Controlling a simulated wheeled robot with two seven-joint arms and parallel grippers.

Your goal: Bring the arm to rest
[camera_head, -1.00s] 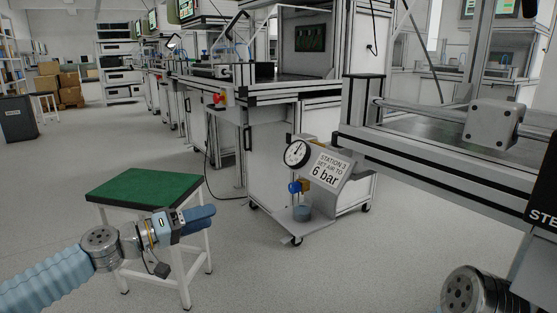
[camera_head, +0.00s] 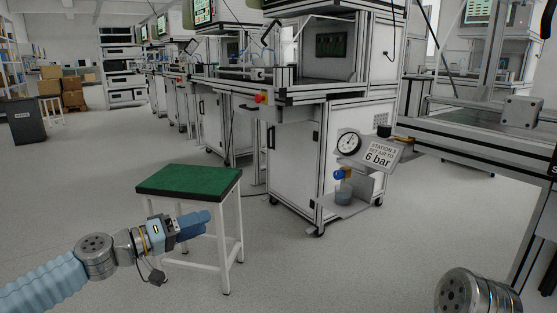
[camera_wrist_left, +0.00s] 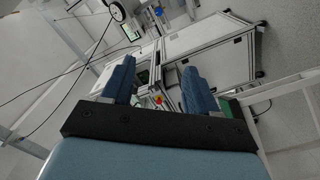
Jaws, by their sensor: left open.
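My left gripper (camera_head: 194,224) reaches in from the lower left in the head view, in front of the green-topped stool (camera_head: 188,182). It holds nothing. In the left wrist view its two blue fingers (camera_wrist_left: 157,88) stand apart with nothing between them. The stool's green top also shows at the right of the left finger pair in the wrist view (camera_wrist_left: 226,108). A grey joint of my right arm shows at the bottom right of the head view, but the right gripper is outside the frame.
A workstation cabinet (camera_head: 290,160) stands behind the stool. Its pressure gauge (camera_head: 348,144), 6 bar sign (camera_head: 379,156) and blue knob (camera_head: 339,174) are on the right side. A bench frame (camera_head: 480,138) crosses the right. Grey floor (camera_head: 90,190) is clear at left.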

